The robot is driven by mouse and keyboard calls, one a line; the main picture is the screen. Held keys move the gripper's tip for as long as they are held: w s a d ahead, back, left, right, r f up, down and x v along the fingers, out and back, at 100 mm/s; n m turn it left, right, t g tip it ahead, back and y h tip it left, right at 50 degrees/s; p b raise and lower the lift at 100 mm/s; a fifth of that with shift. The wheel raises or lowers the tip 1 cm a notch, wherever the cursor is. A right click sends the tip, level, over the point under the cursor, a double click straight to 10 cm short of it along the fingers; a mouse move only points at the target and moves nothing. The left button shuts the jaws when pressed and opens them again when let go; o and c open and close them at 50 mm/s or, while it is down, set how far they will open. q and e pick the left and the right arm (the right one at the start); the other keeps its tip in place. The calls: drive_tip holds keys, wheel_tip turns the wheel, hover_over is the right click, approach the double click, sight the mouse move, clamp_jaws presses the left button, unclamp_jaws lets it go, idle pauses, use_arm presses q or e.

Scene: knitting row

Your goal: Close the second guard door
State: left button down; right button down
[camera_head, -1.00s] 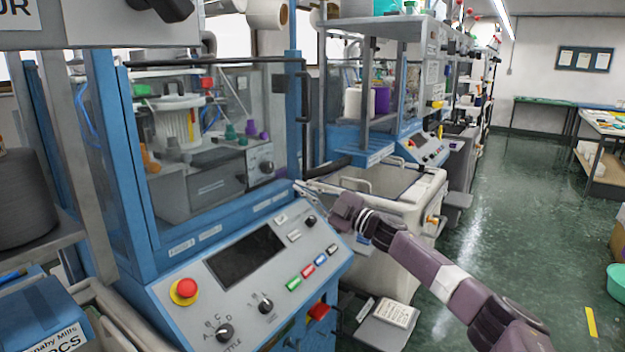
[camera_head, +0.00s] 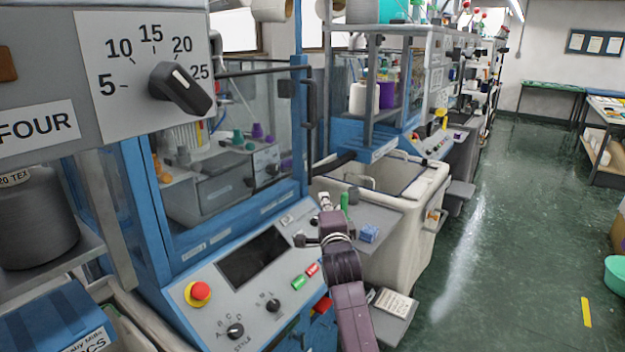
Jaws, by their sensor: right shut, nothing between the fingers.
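A blue knitting machine (camera_head: 148,215) stands close on the left. Its clear guard door (camera_head: 235,110) has a dark top rail and a black upright handle (camera_head: 311,104) at its right edge. A second blue machine (camera_head: 352,135) stands behind it, with clear panels (camera_head: 397,65); I cannot tell whether a door there is open. My right gripper (camera_head: 322,213) is shut and empty. It appears over the right end of the near machine's control panel (camera_head: 225,310), below the handle and apart from it. My left gripper is not in view.
A cream bin (camera_head: 425,225) stands right of the near machine, with a grey shelf (camera_head: 385,222) holding a blue item. A red stop button (camera_head: 200,291) is on the near panel. A dial (camera_head: 180,88) overhangs at upper left. The green floor (camera_head: 500,230) is open at right.

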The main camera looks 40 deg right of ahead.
drive_tip(key=w+d+f+m+p, duration=0.1)
drive_tip(key=w+d+p, duration=0.2)
drive_tip(key=w, duration=0.8)
drive_tip(key=shift+w+d, duration=0.15)
drive_tip(key=shift+d, duration=1.05)
